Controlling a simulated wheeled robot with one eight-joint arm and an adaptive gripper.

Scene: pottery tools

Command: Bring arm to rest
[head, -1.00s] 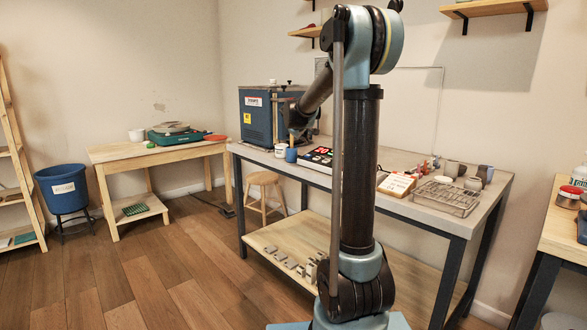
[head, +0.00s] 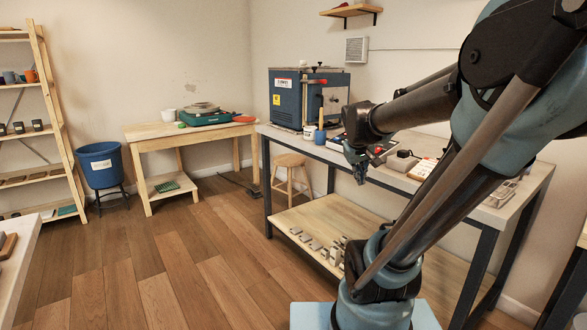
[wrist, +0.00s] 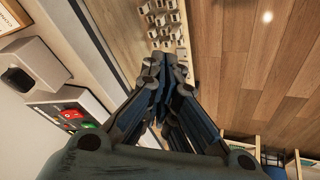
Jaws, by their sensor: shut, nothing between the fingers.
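My arm leans to the right in the head view, with its forearm reaching left. My gripper (head: 358,165) hangs at the forearm's end, in front of the workbench's (head: 270,131) front edge. In the wrist view my gripper (wrist: 166,62) points away from the camera with its fingers together and empty. Nothing is seen touching the fingers. My arm hides part of the workbench's right side.
Small blocks (head: 313,243) lie on the lower shelf. A stool (head: 289,161), a side table (head: 140,134) and a blue bucket (head: 101,172) stand left. Wooden floor between is clear.

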